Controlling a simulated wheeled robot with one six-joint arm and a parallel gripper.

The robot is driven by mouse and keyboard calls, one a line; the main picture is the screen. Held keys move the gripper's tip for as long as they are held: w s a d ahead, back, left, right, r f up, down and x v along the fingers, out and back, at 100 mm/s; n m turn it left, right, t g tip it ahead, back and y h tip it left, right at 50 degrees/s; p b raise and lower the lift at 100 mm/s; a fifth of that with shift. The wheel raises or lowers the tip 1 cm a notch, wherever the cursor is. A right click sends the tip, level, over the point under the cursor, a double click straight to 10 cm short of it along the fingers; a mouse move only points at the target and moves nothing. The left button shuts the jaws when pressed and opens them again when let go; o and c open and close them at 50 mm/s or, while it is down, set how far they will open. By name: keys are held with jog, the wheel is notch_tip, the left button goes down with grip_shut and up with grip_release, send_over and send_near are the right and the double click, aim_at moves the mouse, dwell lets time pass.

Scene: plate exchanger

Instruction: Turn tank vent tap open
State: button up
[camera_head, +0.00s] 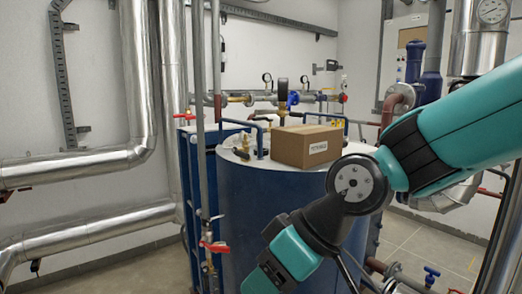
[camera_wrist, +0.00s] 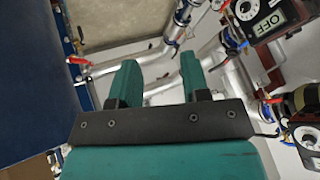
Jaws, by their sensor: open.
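The blue tank (camera_head: 265,205) stands in the middle of the head view, with a pale top carrying small brass and yellow fittings (camera_head: 242,148). Which tap is the tank vent tap I cannot tell. A red-handled tap (camera_head: 214,246) sits on the thin vertical pipe in front of the tank. Another red handle (camera_head: 184,116) is at its upper left. In the wrist view my gripper (camera_wrist: 158,64) is open, with nothing between its two teal fingers. A red-handled tap (camera_wrist: 77,60) lies left of the fingers, apart from them.
A cardboard box (camera_head: 308,146) rests on the tank top. Silver pipes (camera_head: 85,165) run along the left wall. My arm crosses the right side of the head view. In the wrist view, a meter reading OFF (camera_wrist: 268,20) and red-handled valves (camera_wrist: 272,100) are to the right.

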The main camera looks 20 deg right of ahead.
jog(key=w+d+r+t+y, duration=0.1)
jog(key=w+r+t, duration=0.15)
jog(key=w, duration=0.35)
jog(key=w+r+t+y, duration=0.1)
jog(key=w+t, duration=0.2)
jog(key=w, duration=0.3)
jog(key=m+t+h+p, duration=0.3)
jog(key=m+t, duration=0.1)
jog(key=t, duration=0.5)
send_near(248, 154)
jog(key=p+x, duration=0.9)
jog(key=x, duration=0.3)
jog(key=shift+r, duration=0.1)
jog(key=shift+w+a, duration=0.15)
jog(key=shift+w, duration=0.25)
grip_shut()
